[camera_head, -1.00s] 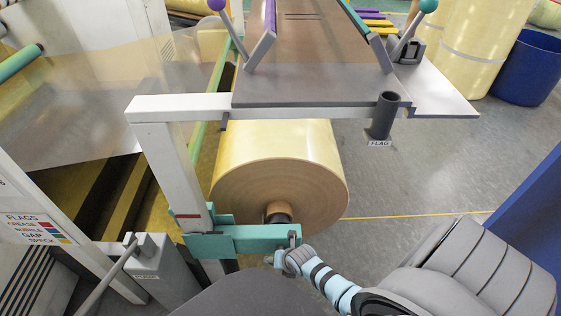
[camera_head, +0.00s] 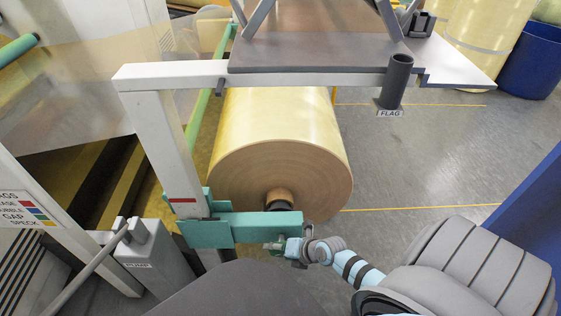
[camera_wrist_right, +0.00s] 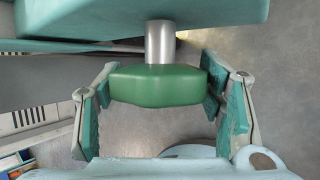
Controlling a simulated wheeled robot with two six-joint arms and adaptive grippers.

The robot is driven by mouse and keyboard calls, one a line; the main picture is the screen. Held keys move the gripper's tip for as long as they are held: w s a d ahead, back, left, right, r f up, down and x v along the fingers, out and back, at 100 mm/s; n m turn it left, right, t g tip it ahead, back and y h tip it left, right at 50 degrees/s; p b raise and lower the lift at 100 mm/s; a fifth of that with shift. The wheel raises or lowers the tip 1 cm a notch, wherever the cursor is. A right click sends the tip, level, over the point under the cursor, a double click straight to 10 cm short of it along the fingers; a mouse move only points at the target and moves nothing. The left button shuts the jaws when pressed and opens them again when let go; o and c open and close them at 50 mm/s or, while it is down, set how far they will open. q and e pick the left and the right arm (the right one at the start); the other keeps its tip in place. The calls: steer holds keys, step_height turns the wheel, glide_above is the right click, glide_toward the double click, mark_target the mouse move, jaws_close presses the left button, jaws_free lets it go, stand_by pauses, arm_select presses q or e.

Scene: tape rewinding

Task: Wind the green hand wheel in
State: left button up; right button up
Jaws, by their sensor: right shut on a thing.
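The green hand wheel (camera_wrist_right: 155,88) shows in the right wrist view as a thick green knob on a short metal shaft (camera_wrist_right: 160,42). The shaft comes out of a teal bracket (camera_head: 262,227), which in the head view sits in front of the big roll's core. My right gripper (camera_wrist_right: 160,84) has one finger on each side of the wheel and is shut on it. In the head view my right gripper (camera_head: 285,248) is just below the bracket's right end and mostly hides the wheel. My left gripper is not in view.
A large yellow roll (camera_head: 285,125) lies behind the bracket, under a grey table (camera_head: 320,55). A white post (camera_head: 165,150) stands left of it. A grey lever box (camera_head: 155,255) is at lower left. A flag holder (camera_head: 397,80) hangs at right, above open floor.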

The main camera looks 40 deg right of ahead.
steer(key=o, duration=1.2)
step_height(320, 180, up, 10)
steer(key=shift+c, duration=0.3)
